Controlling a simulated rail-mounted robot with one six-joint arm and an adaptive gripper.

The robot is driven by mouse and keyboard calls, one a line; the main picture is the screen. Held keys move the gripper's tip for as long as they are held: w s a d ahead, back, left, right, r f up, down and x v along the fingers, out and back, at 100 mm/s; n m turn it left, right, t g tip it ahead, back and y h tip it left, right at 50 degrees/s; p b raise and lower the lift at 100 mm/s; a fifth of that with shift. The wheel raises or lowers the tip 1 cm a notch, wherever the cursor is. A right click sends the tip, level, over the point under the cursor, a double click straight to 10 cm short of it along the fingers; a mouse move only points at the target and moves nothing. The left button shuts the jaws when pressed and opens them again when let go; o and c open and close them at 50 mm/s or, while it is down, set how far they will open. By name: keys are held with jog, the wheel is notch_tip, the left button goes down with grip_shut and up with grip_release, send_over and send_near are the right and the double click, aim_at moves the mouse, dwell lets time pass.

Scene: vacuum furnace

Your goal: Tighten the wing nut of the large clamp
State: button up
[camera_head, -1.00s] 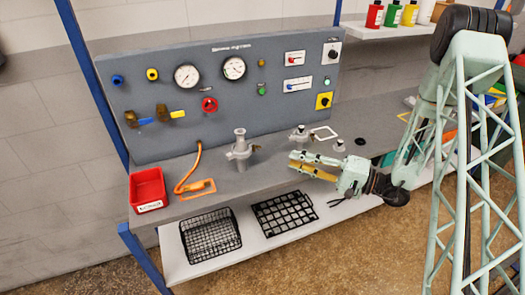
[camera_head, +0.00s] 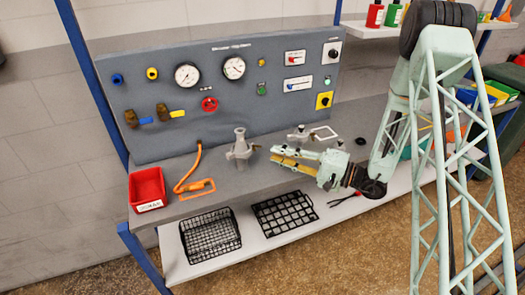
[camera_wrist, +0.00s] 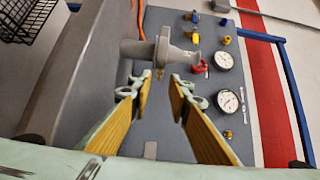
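A grey metal fitting with the large clamp (camera_head: 240,154) around its middle stands upright on the grey bench. In the wrist view the fitting and clamp (camera_wrist: 162,48) lie sideways, just beyond the fingertips. A small brassy part, seemingly the wing nut (camera_wrist: 158,74), sticks out from the clamp toward the gap between my fingers. My gripper (camera_head: 273,154) reaches in from the right, just short of the clamp. In the wrist view my gripper (camera_wrist: 157,92) is open and empty, its two yellow-padded fingers on either side of the wing nut's line, apart from it.
A grey panel with gauges (camera_head: 187,75), valves and a red handwheel (camera_head: 209,103) rises behind. A red bin (camera_head: 147,187) and an orange hose (camera_head: 190,168) are at left. A smaller fitting (camera_head: 300,135) stands behind my gripper. Black wire baskets (camera_head: 210,234) sit on the shelf below.

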aim_at(256, 148)
jog(key=shift+x, duration=3.3)
jog(key=shift+c, duration=0.2)
grip_shut()
